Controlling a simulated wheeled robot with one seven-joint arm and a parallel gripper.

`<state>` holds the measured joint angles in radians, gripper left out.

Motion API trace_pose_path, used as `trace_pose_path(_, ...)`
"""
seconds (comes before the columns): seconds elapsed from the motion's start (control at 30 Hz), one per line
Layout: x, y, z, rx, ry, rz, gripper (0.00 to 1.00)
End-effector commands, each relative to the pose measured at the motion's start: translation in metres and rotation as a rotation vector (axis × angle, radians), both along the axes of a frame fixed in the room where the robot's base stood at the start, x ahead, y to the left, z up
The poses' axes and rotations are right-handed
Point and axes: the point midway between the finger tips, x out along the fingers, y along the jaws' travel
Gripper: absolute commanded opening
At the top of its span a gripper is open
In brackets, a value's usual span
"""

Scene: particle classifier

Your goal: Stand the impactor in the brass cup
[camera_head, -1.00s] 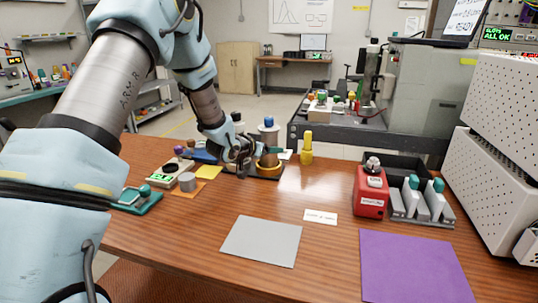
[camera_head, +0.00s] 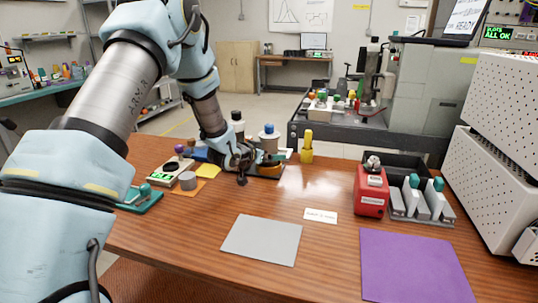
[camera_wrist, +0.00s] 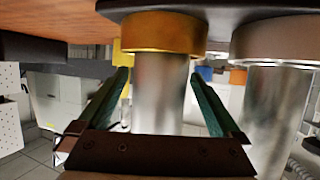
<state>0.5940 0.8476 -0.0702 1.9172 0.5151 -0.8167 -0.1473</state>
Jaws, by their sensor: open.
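The impactor, a silvery cylinder (camera_wrist: 161,95), stands in the brass cup (camera_wrist: 165,32) in the wrist view, which shows the scene upside down. The gold rim surrounds its base and it looks upright. In the head view a blue-topped silvery body (camera_head: 269,136) rises above the brass cup (camera_head: 268,162), which my gripper partly hides. My gripper (camera_wrist: 161,95) is open, with one teal finger on each side of the cylinder and a gap beside each. Whether the base touches the cup's floor is hidden.
A second silvery cylinder (camera_wrist: 278,110) in a grey-brown ring stands close beside my gripper. A yellow bottle (camera_head: 306,148) stands to the right. A red box (camera_head: 371,190) and a grey rack (camera_head: 422,205) are farther right.

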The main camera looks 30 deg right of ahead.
Motion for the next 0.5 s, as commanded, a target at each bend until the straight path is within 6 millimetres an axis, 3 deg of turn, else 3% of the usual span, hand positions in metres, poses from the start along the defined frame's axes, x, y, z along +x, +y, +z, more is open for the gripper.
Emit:
trace_pose_path(0.17,-0.003,0.008,0.006,0.0,0.0,0.001,1.0)
trace_pose_path(0.5,-0.034,0.064,0.032,-0.001,-0.001,0.003,1.0)
